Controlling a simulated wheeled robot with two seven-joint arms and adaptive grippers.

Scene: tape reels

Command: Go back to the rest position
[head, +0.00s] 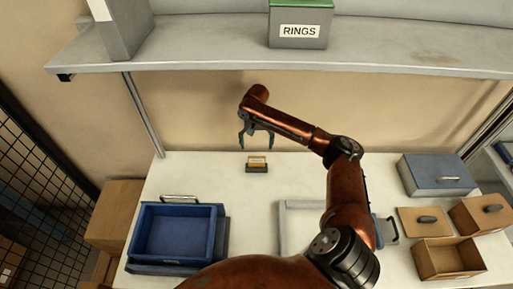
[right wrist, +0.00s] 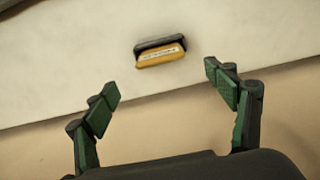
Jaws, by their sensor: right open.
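My right gripper (head: 256,137) hangs above the back of the white table, with its arm reaching in from the lower right. Its green-padded fingers are spread and nothing is between them; they also show in the right wrist view (right wrist: 170,90). A small yellow and dark block with a pale label (head: 257,164) sits on the table just below the gripper, apart from it. The same block shows beyond the fingertips in the right wrist view (right wrist: 161,53). My left gripper does not show.
A blue tray (head: 215,240) stands at the table's left. A blue-grey lidded box (head: 432,178) and brown open box (head: 448,274) stand at the right. A pale frame (head: 284,230) lies partly behind my arm. The shelf (head: 200,57) above carries a grey RINGS box (head: 299,42).

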